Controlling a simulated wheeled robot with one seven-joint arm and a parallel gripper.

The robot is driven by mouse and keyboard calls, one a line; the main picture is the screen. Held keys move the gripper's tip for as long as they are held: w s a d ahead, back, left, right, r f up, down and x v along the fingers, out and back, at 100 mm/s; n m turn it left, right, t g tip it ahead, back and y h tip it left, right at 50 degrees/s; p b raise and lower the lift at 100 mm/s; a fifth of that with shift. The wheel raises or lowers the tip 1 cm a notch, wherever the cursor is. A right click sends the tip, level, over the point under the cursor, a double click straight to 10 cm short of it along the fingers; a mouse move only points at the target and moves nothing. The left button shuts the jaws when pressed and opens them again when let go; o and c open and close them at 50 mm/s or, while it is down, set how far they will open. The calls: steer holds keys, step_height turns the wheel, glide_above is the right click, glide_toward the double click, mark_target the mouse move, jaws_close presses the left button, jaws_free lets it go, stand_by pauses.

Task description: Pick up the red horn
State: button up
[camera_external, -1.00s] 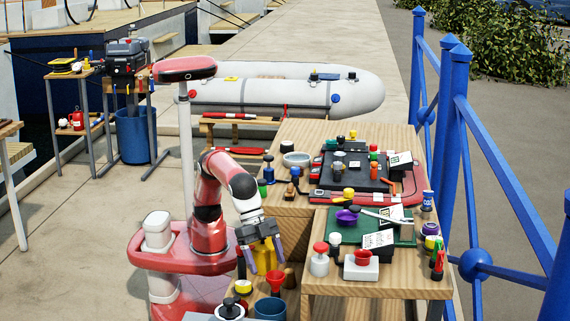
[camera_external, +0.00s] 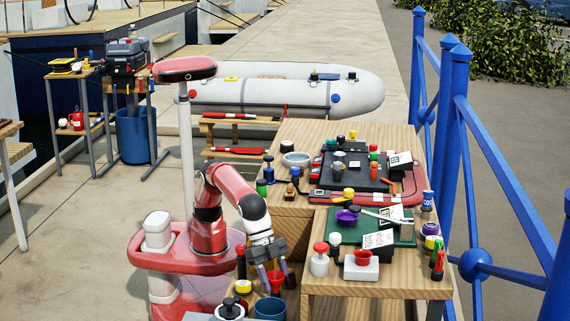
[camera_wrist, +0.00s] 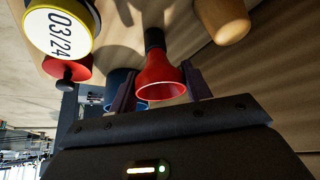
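The red horn (camera_wrist: 160,78) has a flared red bell and a dark bulb or handle end. In the wrist view its bell opens toward me, between my two fingers. In the external view the red horn (camera_external: 275,279) shows partly behind my fingers, on the low wooden surface left of the larger table. My gripper (camera_wrist: 159,88) is open, with one finger on each side of the bell; small gaps seem to remain, though contact is hard to judge. In the external view my gripper (camera_external: 273,281) points down at the horn.
Close by are a yellow-rimmed can marked 03/24 (camera_wrist: 59,30), a blue cup (camera_external: 270,309) and a rounded wooden item (camera_wrist: 222,18). A white box with a red top (camera_external: 361,268) and a red-topped white bottle (camera_external: 320,262) stand on the table at right.

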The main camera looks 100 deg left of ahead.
steer(key=c, duration=0.3)
steer(key=shift+r, duration=0.15)
step_height(320, 180, up, 7)
steer(key=shift+r+p, duration=0.15)
steer(key=shift+p, duration=1.05)
steer(key=shift+w+d+r, duration=0.1)
steer(key=shift+d+r, duration=0.05)
steer(key=shift+r, duration=1)
